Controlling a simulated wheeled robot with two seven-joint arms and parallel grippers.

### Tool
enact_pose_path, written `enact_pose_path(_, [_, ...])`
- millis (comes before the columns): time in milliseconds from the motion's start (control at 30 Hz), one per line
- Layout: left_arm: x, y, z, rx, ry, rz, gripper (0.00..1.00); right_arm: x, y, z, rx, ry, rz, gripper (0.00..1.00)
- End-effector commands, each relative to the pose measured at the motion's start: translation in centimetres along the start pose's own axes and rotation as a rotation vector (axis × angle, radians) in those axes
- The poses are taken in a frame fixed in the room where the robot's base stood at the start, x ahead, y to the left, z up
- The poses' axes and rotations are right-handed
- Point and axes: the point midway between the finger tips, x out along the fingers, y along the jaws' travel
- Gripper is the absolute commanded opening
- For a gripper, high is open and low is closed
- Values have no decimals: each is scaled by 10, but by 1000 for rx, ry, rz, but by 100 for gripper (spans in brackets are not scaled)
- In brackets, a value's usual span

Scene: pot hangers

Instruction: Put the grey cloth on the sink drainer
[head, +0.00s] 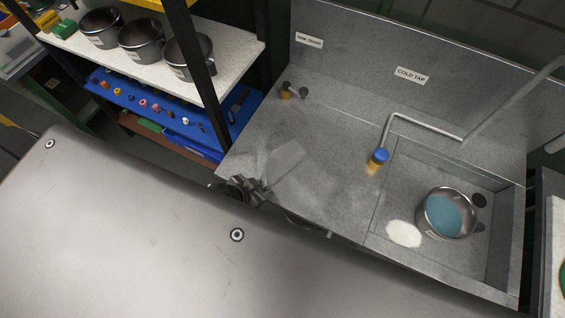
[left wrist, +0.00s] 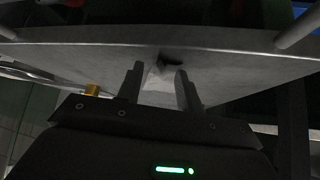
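The grey cloth (head: 287,160) is a pale, thin, fan-shaped piece. It spreads up and right from my left gripper (head: 263,187), over the flat grey drainer (head: 330,185) of the sink. My left gripper is at the drainer's front left part. In the left wrist view, the two dark fingers (left wrist: 160,82) stand apart, with pale cloth (left wrist: 162,88) showing between them. I cannot tell how much of the cloth rests on the drainer. My right gripper is not in view.
The sink basin (head: 448,268) on the right holds a pot (head: 472,233) with blue contents and a white patch (head: 403,234). A shelf with several pots (head: 142,42) is at the left.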

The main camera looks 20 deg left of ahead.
Motion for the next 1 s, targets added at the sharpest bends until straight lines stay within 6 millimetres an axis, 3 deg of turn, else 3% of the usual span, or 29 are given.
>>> enact_pose_path(367, [-1, 0, -1, 0, 0, 0, 45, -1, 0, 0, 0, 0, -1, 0])
enact_pose_path(700, [-28, 3, -9, 0, 0, 1, 45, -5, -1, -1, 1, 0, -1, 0])
enact_pose_path(900, [-33, 3, -11, -1, 0, 0, 45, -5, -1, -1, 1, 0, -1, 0])
enact_pose_path(1000, [-47, 5, -15, -2, 1, 2, 45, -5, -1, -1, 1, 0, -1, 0])
